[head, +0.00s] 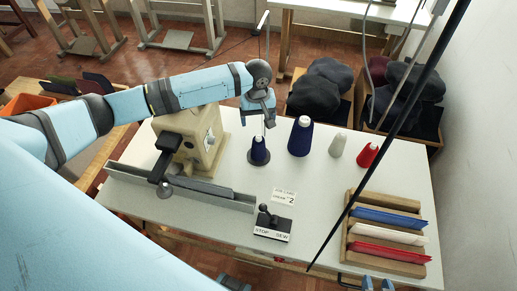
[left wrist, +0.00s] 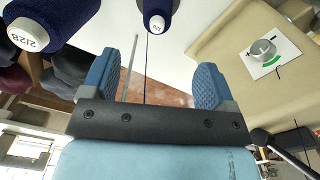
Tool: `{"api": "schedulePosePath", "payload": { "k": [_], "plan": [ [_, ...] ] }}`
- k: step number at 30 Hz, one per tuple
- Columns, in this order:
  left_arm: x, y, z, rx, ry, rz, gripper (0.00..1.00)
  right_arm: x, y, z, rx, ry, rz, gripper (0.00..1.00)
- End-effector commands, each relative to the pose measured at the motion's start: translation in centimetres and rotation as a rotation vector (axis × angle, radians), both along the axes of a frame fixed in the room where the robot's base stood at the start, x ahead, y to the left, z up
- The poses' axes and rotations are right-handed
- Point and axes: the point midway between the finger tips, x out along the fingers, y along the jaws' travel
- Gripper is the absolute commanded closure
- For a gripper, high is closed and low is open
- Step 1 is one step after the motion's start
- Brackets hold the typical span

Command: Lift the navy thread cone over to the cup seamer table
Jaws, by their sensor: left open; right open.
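Two navy thread cones stand upright on the white table (head: 330,215). The larger navy cone (head: 300,137) has a white top; it also shows at upper left of the left wrist view (left wrist: 45,22), label 2128. The smaller navy cone (head: 259,152) is on a dark round base near the sewing machine and also shows at top centre of the wrist view (left wrist: 158,8). My left gripper (head: 262,118) is open and empty above the smaller cone; its fingers are apart in the wrist view (left wrist: 158,85). My right gripper (head: 377,285) is open at the bottom edge, mostly cut off.
A beige sewing machine (head: 190,142) stands left of the cones. White (head: 338,145) and red (head: 368,155) cones stand to the right. A STOP/SEW switch (head: 272,226) and a wooden rack (head: 372,203) of coloured pieces are nearer. A dark pole crosses the right side. Another white table (head: 350,12) is behind.

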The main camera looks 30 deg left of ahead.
Motion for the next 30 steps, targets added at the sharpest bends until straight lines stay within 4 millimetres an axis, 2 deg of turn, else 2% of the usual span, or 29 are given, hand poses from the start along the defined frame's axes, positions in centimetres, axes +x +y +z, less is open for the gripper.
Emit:
{"api": "schedulePosePath", "payload": {
  "k": [12, 20, 27, 30],
  "plan": [
    [0.1, 0.1, -7.0, 0.005, 0.005, 0.007, 0.2, 0.0, -0.1, 0.1, -0.002, 0.001, 0.0, 0.57],
    [0.2, 0.1, -9.0, 0.005, 0.004, 0.006, 0.2, 0.0, -0.2, 0.1, -0.004, 0.003, 0.0, 0.57],
    [0.6, 0.1, -12.5, 0.004, 0.003, 0.006, 0.2, 0.0, -0.2, 0.4, -0.004, 0.003, -0.001, 0.57],
    [0.6, 0.1, -13.3, 0.004, 0.003, 0.006, 0.2, 0.0, -0.2, 0.4, -0.004, 0.002, -0.001, 0.57]
  ]
}}
